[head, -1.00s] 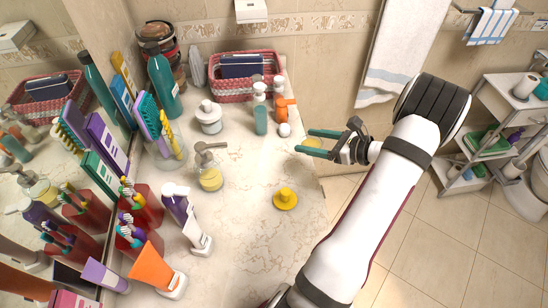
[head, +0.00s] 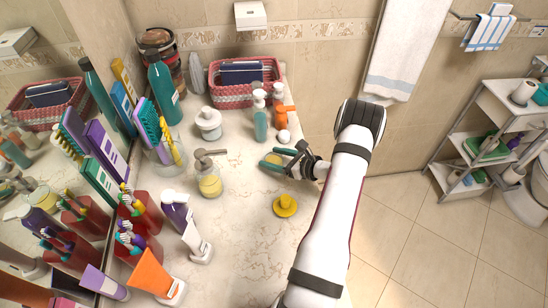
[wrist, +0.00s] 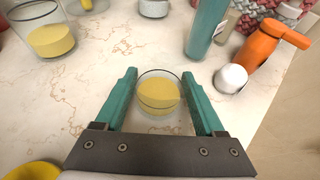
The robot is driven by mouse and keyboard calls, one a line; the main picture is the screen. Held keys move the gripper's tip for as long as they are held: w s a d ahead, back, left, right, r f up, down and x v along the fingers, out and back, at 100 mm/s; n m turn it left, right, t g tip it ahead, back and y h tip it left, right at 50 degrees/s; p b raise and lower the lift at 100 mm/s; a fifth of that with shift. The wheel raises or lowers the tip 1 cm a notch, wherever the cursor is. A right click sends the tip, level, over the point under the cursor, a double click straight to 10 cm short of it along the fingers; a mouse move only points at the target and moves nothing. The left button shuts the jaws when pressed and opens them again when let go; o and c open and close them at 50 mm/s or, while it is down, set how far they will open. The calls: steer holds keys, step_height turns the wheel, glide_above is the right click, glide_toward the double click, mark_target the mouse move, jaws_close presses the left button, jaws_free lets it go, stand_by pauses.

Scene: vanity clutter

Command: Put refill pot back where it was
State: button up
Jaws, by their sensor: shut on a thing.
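The refill pot (head: 273,160) is a small clear glass pot with yellow contents. In the wrist view the pot (wrist: 158,92) is upright between the two teal fingers. My gripper (head: 277,159) is shut on it over the right part of the marble counter, and the gripper (wrist: 163,95) shows around the pot's sides in the wrist view. I cannot tell whether the pot's base touches the counter. A yellow knobbed lid (head: 285,206) lies on the counter below the gripper in the head view. A glass pump dispenser with yellow contents (head: 209,182) stands to the left.
A teal pump bottle (head: 260,118), an orange pump bottle (head: 279,117) and a white ball-like thing (head: 284,136) stand close behind the gripper. A white lidded jar (head: 208,122) and woven basket (head: 234,93) are farther back. Counter between dispenser and lid is clear.

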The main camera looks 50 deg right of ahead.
steer(key=shift+f, duration=0.2)
steer(key=o, duration=1.6)
steer(key=shift+c, duration=0.2)
steer(key=shift+r, duration=0.1)
steer(key=shift+s+r, duration=0.2)
steer(key=shift+s, duration=0.15)
steer(key=v, duration=1.1)
steer(key=shift+s, duration=0.2)
